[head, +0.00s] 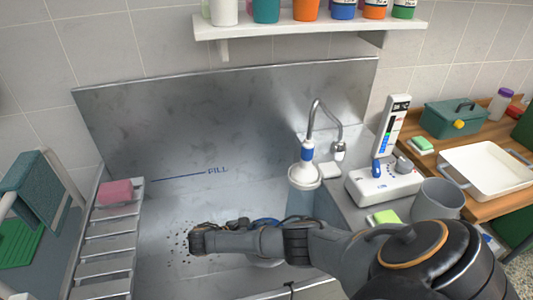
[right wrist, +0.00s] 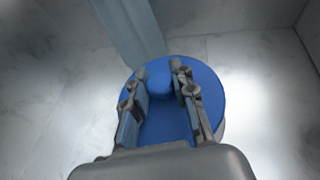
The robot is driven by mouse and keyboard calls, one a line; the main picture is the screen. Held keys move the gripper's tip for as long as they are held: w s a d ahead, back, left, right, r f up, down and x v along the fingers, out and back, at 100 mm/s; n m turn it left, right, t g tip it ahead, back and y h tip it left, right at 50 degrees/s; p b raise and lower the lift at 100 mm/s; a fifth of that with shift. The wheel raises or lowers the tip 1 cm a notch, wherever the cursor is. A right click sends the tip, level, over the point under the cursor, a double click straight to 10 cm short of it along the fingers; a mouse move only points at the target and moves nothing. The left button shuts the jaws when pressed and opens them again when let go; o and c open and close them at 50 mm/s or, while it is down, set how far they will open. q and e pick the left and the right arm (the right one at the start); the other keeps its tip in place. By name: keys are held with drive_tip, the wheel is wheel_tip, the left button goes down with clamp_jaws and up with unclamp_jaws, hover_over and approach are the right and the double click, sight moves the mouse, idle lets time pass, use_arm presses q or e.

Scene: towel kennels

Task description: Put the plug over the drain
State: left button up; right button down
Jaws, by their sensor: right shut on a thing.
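The plug is a round blue disc with a raised knob. It fills the middle of the right wrist view (right wrist: 207,82). My right gripper (right wrist: 166,80) has its fingers on either side of the knob and is shut on it. A pale rim shows just past the disc's right edge; I cannot tell whether it is the drain. In the head view my right arm reaches across the steel tub and hides most of the gripper. A bit of blue (head: 266,221) shows behind the arm. The drain cannot be clearly made out. My left gripper is in neither view.
Dark specks lie on the tub floor beside my arm. A slatted rack (head: 107,245) with a pink sponge (head: 116,192) is at the left. A faucet (head: 315,115), a white and blue device (head: 385,180) and a grey cup (head: 437,200) stand at the right.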

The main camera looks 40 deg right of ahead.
wheel_tip(320, 180, down, 2)
drive_tip(key=shift+w+f, duration=0.1)
drive_tip(key=shift+f, duration=0.1)
drive_tip(key=shift+f+b, duration=1.2)
drive_tip(key=shift+f, duration=0.85)
drive_tip(key=c, duration=1.1)
unclamp_jaws()
drive_tip(key=shift+f, duration=0.1)
drive_tip(key=shift+a+r, duration=0.2)
drive_tip(key=v, duration=1.1)
drive_tip(key=shift+w+a+r, duration=0.1)
drive_tip(key=shift+a+r, duration=0.1)
drive_tip(key=shift+a, duration=0.05)
